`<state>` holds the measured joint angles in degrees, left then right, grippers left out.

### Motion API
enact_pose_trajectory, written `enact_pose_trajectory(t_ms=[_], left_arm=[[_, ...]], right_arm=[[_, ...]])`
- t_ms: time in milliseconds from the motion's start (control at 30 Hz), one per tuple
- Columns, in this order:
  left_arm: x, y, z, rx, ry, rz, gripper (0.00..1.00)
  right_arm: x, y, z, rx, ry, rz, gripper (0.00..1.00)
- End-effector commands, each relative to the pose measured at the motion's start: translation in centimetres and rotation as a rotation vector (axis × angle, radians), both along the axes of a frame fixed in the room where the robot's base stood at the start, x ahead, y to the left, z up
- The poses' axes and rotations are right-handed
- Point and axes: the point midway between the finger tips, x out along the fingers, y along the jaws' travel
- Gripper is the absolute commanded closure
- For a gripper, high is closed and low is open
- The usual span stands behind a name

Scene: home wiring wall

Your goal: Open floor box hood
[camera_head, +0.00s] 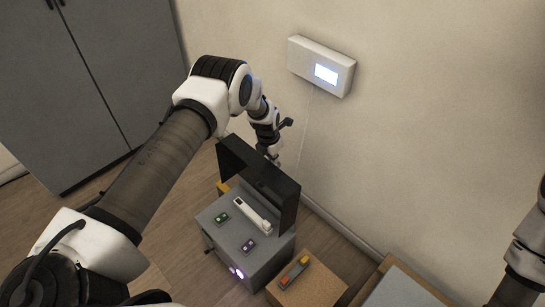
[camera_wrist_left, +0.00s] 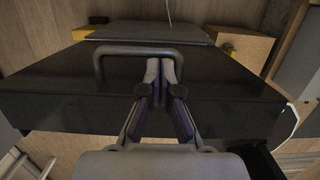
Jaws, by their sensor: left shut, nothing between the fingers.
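The floor box (camera_head: 218,238) is a grey box on the floor with switches and a white lever on its top. Its dark hood (camera_head: 262,184) stands raised, roughly upright along the wall side of the box. My left gripper (camera_head: 273,157) is behind the hood's upper edge, on the wall side, partly hidden. In the left wrist view the hood (camera_wrist_left: 60,92) fills the middle, with a bar handle (camera_wrist_left: 103,56) on it. There my left gripper (camera_wrist_left: 161,68) is shut with nothing in it, overlapping the handle bar; I cannot tell whether they touch. My right gripper is out of view.
A white panel with a lit screen (camera_head: 326,74) hangs on the wall above. A wooden block with a red and yellow piece (camera_head: 294,273) stands right of the box. A grey cabinet (camera_head: 75,90) stands at left. Open floor lies between cabinet and box.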

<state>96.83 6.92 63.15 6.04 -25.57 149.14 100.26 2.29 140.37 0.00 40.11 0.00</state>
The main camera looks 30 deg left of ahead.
Motion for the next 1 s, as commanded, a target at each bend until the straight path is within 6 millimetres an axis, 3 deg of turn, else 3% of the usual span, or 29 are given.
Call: enact_pose_trajectory(t_ms=[100, 333, 733, 867, 1000], left_arm=[[0.1, 0.0, -0.2, 0.0, -0.001, 0.0, 1.0], [2.3, -0.8, -1.0, 0.0, -0.002, 0.0, 1.0], [2.6, -0.9, -0.3, 0.0, 0.001, 0.001, 1.0], [2.5, -0.8, 1.0, 0.0, -0.001, 0.001, 1.0], [2.0, -0.7, 4.2, -0.001, -0.002, 0.0, 1.0]], right_arm=[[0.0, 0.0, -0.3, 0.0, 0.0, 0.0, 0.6], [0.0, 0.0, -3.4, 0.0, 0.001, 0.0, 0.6], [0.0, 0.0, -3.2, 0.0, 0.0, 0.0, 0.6], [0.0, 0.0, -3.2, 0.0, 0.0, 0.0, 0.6], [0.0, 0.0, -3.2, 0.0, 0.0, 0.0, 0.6]])
